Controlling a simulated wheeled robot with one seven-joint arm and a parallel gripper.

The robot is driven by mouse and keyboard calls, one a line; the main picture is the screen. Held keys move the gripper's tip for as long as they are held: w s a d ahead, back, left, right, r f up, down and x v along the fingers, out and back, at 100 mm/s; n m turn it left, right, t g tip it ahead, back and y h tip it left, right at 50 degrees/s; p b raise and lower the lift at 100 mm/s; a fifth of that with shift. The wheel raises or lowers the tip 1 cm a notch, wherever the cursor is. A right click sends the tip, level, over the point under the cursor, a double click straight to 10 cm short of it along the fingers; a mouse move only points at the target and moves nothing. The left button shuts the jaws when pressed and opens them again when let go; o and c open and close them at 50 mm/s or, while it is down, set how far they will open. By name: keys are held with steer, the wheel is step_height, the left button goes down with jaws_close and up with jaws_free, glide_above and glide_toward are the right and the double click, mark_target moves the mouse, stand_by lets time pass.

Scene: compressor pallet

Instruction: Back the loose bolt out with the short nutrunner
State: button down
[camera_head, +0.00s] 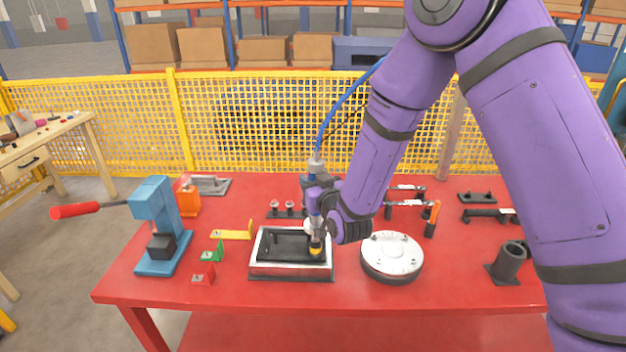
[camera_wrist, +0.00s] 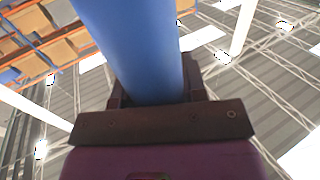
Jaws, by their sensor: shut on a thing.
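My gripper (camera_head: 318,197) is shut on the upright nutrunner (camera_head: 316,226), a slim tool with a blue body, a silver top and a blue hose rising from it. In the wrist view the blue tool body (camera_wrist: 135,45) runs up from between the dark jaws (camera_wrist: 160,122). The nutrunner's black and yellow lower end (camera_head: 316,247) is over the right part of a black plate in a silver-rimmed tray (camera_head: 262,270). The loose bolt cannot be made out; the tool end may hide it. I cannot tell whether the tool touches a bolt.
A round silver flange (camera_head: 391,257) stands close to the right of the tray. A blue press (camera_head: 160,220) with a red handle is at the left. A black cylinder (camera_head: 509,262) stands at the right. The red table's (camera_head: 240,296) front strip is clear.

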mark_target(313, 167)
steer(key=shift+f, duration=0.55)
steer(key=shift+s+d+f, duration=0.1)
steer(key=shift+s+f, duration=0.1)
steer(key=shift+s, duration=0.05)
stand_by(1.4)
stand_by(1.0)
steer(key=shift+w+r, duration=0.15)
steer(key=shift+r, duration=1.2)
steer(key=shift+w+r, duration=0.1)
steer(key=shift+r, duration=1.25)
